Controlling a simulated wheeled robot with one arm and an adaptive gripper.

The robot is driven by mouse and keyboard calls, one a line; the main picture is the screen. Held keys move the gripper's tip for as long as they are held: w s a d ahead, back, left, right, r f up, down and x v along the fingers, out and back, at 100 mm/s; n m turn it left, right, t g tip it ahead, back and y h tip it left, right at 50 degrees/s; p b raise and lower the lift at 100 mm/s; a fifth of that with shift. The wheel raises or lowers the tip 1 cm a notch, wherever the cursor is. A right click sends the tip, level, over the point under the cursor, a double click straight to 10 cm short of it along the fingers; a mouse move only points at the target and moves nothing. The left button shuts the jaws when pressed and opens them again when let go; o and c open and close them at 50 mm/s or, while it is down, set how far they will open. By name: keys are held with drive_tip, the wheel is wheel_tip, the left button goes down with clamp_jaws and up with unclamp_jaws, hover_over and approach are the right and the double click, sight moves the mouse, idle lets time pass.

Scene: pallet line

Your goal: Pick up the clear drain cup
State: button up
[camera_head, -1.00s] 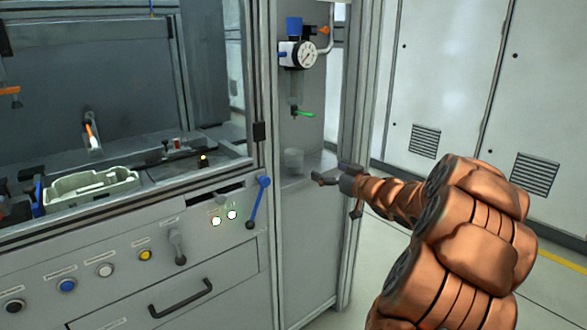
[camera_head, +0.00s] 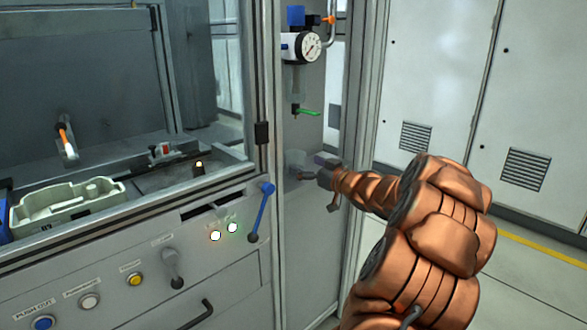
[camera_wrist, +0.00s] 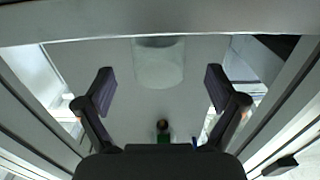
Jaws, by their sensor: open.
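The clear drain cup (camera_head: 295,158) stands on a ledge inside the narrow cabinet bay, below the gauge unit. My gripper (camera_head: 312,168) is at its right, its fingers reaching toward it, and partly covers it. In the wrist view the cup (camera_wrist: 159,64) is a pale, see-through cylinder ahead of and between the two fingers. My gripper (camera_wrist: 160,90) is open there, with a dark pad on each side and nothing between the pads. From the head view I cannot tell whether a finger touches the cup.
A pressure gauge (camera_head: 311,46) and a green valve lever (camera_head: 308,112) hang above the cup. Cabinet posts (camera_head: 358,120) frame the bay closely. A blue lever (camera_head: 261,212) is on the panel at left. A grey-green tray (camera_head: 68,203) sits further left.

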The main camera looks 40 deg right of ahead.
sight(302, 162)
drive_tip(key=shift+w+d+r+b, duration=0.1)
drive_tip(key=shift+w+b, duration=0.2)
drive_tip(key=shift+w, duration=0.9)
drive_tip(key=shift+w+d+r+b, duration=0.1)
drive_tip(key=shift+w+b, duration=0.15)
drive_tip(key=shift+w, duration=0.95)
drive_tip(key=c, duration=1.2)
